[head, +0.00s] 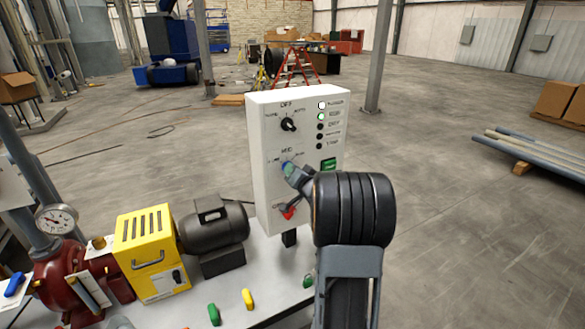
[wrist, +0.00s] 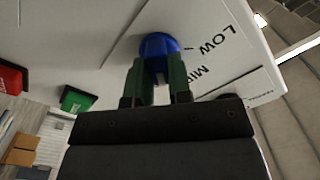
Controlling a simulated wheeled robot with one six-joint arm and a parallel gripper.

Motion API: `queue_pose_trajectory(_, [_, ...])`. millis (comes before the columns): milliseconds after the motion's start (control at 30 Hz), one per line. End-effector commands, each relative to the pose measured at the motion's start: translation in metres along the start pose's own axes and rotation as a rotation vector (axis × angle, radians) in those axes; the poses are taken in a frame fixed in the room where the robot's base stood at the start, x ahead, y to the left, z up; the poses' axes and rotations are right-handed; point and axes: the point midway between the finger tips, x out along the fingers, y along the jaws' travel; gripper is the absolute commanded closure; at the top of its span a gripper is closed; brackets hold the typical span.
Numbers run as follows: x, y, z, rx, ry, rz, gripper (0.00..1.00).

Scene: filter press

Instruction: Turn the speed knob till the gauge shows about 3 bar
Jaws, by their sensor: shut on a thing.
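The speed knob is blue, on the white control panel (head: 263,150), with a label reading LOW and MID beside it. In the wrist view the blue knob (wrist: 158,44) sits between the two green fingertips of my gripper (wrist: 160,75), which is shut on it. In the head view my gripper (head: 290,169) reaches the panel's middle row and hides most of the knob. The round pressure gauge (head: 56,219) stands at the far left on the red pump. Its needle shows, but the numbers are too small to read.
A black selector knob (head: 288,124) is above, beside a column of lamps, the top ones lit. A green button (head: 328,164) and a red-handled switch (head: 289,212) are close to my gripper. A yellow box (head: 152,254) and dark motor (head: 213,232) stand left on the bench.

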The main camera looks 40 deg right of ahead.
Motion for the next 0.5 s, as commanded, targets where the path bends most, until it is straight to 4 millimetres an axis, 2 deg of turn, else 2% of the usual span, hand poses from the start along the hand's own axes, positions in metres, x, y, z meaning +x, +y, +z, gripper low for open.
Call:
queue_pose_trajectory(200, [-0.0001,-0.0003,-0.0013,0.09,0.001,0.0,1.0])
queue_pose_trajectory(500, [0.0,0.0002,-0.0006,0.135,0.002,-0.001,1.0])
